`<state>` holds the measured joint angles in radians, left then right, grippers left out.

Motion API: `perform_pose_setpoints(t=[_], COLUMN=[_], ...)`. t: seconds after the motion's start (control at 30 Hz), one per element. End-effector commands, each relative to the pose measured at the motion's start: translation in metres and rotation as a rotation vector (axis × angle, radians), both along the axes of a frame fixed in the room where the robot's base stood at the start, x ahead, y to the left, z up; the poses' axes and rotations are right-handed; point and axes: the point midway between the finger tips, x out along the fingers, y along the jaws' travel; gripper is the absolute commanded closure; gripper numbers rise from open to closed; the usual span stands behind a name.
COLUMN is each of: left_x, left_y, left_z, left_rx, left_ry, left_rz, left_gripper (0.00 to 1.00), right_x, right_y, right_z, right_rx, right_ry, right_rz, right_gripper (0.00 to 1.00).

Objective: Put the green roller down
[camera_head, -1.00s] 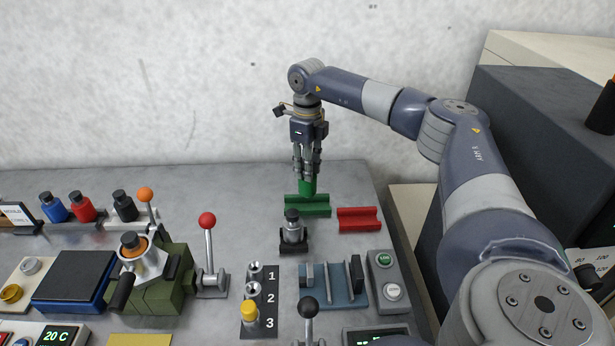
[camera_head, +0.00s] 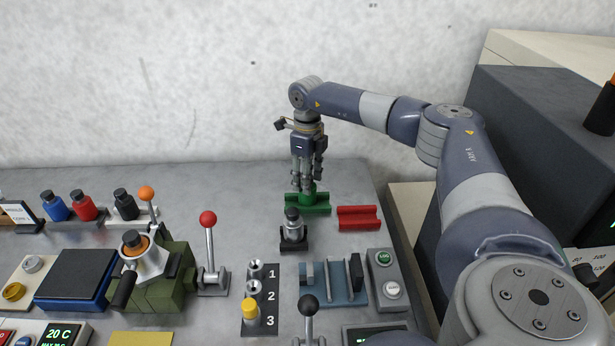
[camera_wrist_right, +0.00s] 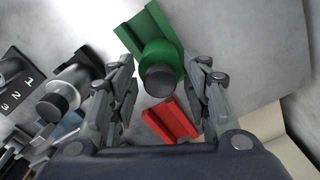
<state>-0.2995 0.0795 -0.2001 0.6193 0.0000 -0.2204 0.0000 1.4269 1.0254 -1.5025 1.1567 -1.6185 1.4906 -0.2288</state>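The green roller (camera_wrist_right: 163,52) shows in the right wrist view, its dark end cap facing the camera, over the green cradle (camera_wrist_right: 133,34). In the head view the cradle (camera_head: 322,208) sits at the back right of the table, and the roller (camera_head: 314,190) is mostly hidden behind my fingers. My right gripper (camera_head: 306,182) points down over it. In the wrist view its fingers (camera_wrist_right: 162,88) are spread, with gaps on both sides of the roller's cap. Whether the roller touches the cradle floor is hard to tell. My left gripper is not in view.
A red cradle (camera_head: 358,218) lies empty just right of the green one. A grey-capped metal piece (camera_head: 292,230) stands close in front on a black holder. A red-knobbed lever (camera_head: 208,240) rises to the left. The table behind the green cradle is bare.

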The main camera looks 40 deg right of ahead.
Motion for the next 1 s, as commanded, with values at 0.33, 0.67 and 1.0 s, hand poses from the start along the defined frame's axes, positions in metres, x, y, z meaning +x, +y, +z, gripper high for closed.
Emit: perform_pose_setpoints(t=[0.33,0.67,1.0], left_x=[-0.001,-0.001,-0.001], left_y=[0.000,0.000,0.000], left_z=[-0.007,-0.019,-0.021], left_rx=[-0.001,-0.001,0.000], left_ry=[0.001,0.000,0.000], left_rz=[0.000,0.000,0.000], left_gripper=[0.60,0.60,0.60], right_x=[0.001,0.001,0.000], right_y=[0.000,0.001,0.000], right_z=[0.028,0.097,0.123], right_rx=[0.001,0.001,-0.001], right_ry=[-0.005,-0.005,-0.001], right_rz=[-0.001,0.001,0.000], right_gripper=[0.56,0.56,0.56])
